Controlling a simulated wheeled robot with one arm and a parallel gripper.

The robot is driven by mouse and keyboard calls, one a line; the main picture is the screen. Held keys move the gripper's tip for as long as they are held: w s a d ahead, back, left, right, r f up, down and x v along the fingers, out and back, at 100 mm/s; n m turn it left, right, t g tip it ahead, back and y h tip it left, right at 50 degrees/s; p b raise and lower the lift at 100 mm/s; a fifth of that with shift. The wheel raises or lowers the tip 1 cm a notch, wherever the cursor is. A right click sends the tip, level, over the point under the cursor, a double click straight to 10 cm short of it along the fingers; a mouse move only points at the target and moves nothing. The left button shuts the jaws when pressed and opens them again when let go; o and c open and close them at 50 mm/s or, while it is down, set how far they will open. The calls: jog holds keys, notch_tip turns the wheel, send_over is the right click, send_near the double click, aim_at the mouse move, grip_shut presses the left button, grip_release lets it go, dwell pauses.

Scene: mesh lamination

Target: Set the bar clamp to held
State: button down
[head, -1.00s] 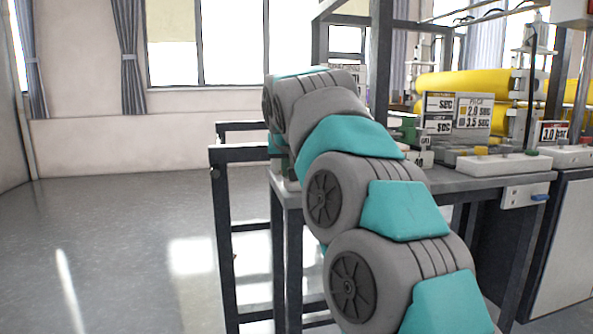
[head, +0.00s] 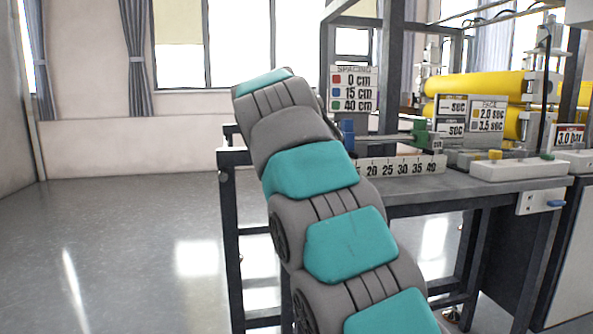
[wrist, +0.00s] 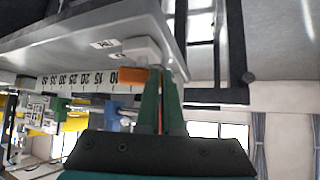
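In the wrist view, which looks upside down, a white block (wrist: 142,48) with an orange part (wrist: 131,74) sits at the end of the bench by the low end of the number scale. It may be the bar clamp, but I cannot tell its setting. My gripper (wrist: 159,72) has two green fingers close together, their tips beside the orange part. A thin orange-red line shows between them. I cannot tell whether they touch or hold anything. In the head view my arm hides the gripper and this block.
The bench (head: 455,186) carries a number scale (head: 400,167), a blue block (head: 347,133), a green block (head: 420,131) and a spacing sign (head: 354,89). A white box (head: 518,168) and yellow rolls (head: 475,85) are at right. The floor (head: 120,240) at left is clear.

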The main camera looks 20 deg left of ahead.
jog(key=shift+w+a+p, duration=0.45)
jog(key=shift+w+p, duration=0.25)
jog(key=shift+p, duration=0.15)
jog(key=shift+w+a+p, duration=0.45)
jog(key=shift+w+p, duration=0.2)
jog(key=shift+p, duration=0.2)
jog(key=shift+s, duration=0.1)
dwell(0.5)
